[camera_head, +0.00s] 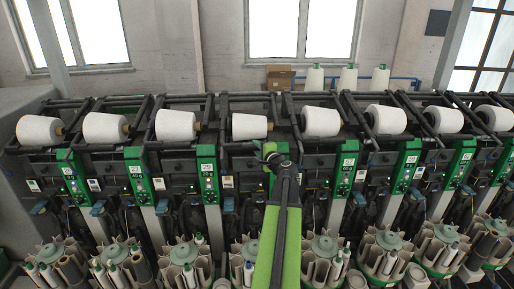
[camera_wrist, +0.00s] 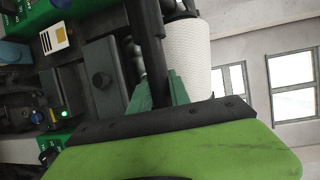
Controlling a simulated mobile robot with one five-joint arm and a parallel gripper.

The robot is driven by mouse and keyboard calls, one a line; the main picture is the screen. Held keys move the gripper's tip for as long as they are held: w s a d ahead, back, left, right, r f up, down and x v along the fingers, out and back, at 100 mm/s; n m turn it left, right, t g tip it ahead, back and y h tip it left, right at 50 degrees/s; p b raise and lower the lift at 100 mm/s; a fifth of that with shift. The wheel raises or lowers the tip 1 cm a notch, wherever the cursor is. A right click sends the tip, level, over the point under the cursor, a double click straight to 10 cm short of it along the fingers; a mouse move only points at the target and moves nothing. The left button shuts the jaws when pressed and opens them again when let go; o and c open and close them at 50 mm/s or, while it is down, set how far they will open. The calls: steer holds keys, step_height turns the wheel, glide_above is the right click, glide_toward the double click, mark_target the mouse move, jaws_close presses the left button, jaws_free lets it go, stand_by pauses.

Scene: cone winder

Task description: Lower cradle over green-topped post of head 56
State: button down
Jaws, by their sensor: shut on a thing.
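My gripper (camera_head: 272,158) is in front of the middle winding head, below its white cone (camera_head: 249,126). In the wrist view its teal fingers (camera_wrist: 160,92) are closed around a dark bar of the cradle (camera_wrist: 149,40), beside the white ribbed cone (camera_wrist: 187,52). In the head view the cradle's dark arms (camera_head: 226,112) flank the cone. The green-topped post (camera_head: 281,148) of this head is partly hidden behind my gripper. The head numbers are too small to read.
Neighbouring heads carry white cones (camera_head: 177,125) (camera_head: 320,122) and green-topped posts (camera_head: 207,164) (camera_head: 346,160) close on both sides. Round bobbin magazines (camera_head: 186,258) stand below. A cardboard box (camera_head: 279,77) and several cones (camera_head: 348,77) stand behind the machine.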

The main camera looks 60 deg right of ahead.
steer(key=shift+w+a+r, duration=0.1)
steer(key=shift+w+r, duration=0.05)
stand_by(0.8)
steer(key=r+p, duration=0.3)
steer(key=shift+s+a, duration=0.25)
steer(key=shift+a, duration=0.1)
steer(key=shift+f, duration=0.1)
steer(key=c, duration=1.2)
jaws_free()
steer(key=shift+w, duration=0.1)
steer(key=shift+c, duration=0.2)
